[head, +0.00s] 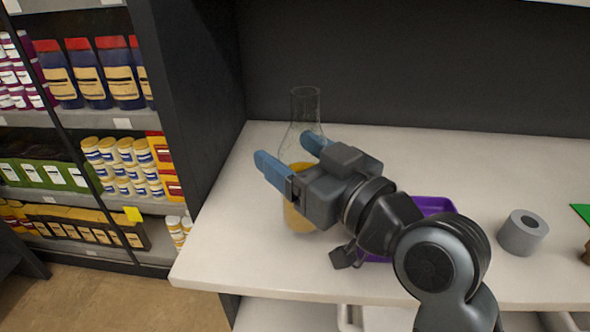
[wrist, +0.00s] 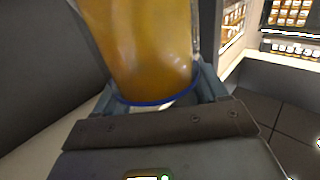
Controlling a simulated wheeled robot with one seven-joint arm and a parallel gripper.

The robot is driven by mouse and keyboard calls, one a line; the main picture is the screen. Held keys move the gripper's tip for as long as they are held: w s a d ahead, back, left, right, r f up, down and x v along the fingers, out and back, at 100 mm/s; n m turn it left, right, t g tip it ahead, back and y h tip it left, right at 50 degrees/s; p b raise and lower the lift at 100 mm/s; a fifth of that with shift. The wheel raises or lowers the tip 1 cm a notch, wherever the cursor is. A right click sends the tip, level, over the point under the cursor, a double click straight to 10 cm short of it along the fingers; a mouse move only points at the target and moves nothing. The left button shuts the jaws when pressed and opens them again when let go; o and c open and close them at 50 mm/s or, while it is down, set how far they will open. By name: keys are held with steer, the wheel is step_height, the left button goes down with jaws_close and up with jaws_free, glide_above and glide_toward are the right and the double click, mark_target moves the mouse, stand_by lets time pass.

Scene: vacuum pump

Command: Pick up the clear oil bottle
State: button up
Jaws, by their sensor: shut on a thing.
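The clear oil bottle (head: 305,110) is at the left part of the white table in the head view. It is a glass flask with a narrow neck, upright, with amber oil inside. My gripper (head: 290,158) is around the bottle's body, one blue finger on each side, and is shut on it. The gripper body hides part of the bottle. In the wrist view the amber bottle (wrist: 145,50) fills the space between the fingers. I cannot tell whether the bottle's base touches the table.
A purple tray (head: 436,205) lies behind my arm on the white table (head: 225,230). A grey cylinder with a hole (head: 522,233) stands to the right. A dark panel (head: 195,90) borders the table at left, with stocked shelves (head: 75,118) beyond. The table's back right is clear.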

steer(key=d+r+b, duration=0.1)
steer(key=d+r, duration=0.7)
steer(key=d, duration=0.3)
steer(key=shift+s+d, duration=0.15)
steer(key=shift+d, duration=0.15)
stand_by(0.6)
